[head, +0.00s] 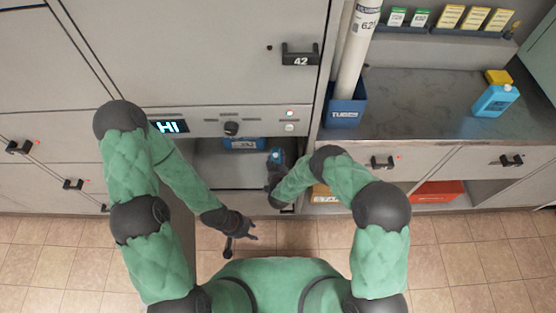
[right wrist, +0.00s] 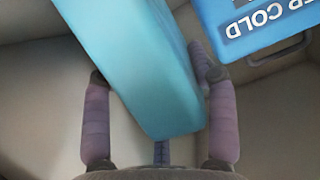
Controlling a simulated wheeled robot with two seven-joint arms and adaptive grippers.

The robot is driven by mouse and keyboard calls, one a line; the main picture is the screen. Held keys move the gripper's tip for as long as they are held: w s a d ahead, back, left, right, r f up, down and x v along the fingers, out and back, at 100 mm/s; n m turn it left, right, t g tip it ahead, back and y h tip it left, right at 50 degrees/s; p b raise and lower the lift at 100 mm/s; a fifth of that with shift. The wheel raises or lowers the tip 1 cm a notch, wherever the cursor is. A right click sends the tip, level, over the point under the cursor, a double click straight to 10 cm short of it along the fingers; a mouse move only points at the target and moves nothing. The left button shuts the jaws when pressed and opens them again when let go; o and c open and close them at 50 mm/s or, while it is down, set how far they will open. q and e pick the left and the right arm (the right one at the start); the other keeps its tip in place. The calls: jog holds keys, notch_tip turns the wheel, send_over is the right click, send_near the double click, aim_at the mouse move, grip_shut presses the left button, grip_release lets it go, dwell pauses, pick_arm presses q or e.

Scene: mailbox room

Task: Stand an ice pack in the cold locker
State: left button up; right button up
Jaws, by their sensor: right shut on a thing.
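My right gripper (head: 275,168) is inside the open cold locker (head: 215,172), under the "HI" panel. It is shut on a light blue ice pack (right wrist: 140,75), which fills the space between the fingers in the right wrist view (right wrist: 154,78). The pack is tilted in that view, and its lower end lies near the palm. In the head view only a small blue part of the pack (head: 276,155) shows. A blue box (right wrist: 255,25) with "COLD" lettering lies beside the pack; it also shows at the locker's back (head: 243,143). My left gripper (head: 241,243) is open and empty, in front of the locker.
Closed locker door 42 (head: 200,50) is above. On the counter (head: 420,105) to the right are a blue tube holder (head: 345,108) and a blue bottle-like item (head: 495,99) by a yellow one. A red box (head: 437,191) sits on a lower shelf.

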jog(key=shift+f, duration=0.1)
jog(key=o, duration=1.6)
jog(key=shift+s+r, duration=0.25)
jog(key=s+d+r+g+y+p, duration=0.1)
jog(key=s+d+r+g, duration=0.1)
jog(key=s, duration=0.8)
jog(key=s+d+r+m+g+y+p, duration=0.1)
jog(key=s+d+r+g+p, duration=0.1)
jog(key=s+g, duration=0.4)
jog(key=s+d+r+m+g+y+p, duration=0.1)
jog(key=s+d+r+g, duration=0.3)
jog(key=s, duration=1.1)
jog(key=shift+d+g+y+p, duration=0.35)
jog(key=shift+d+g+y, duration=0.15)
jog(key=shift+g, duration=0.1)
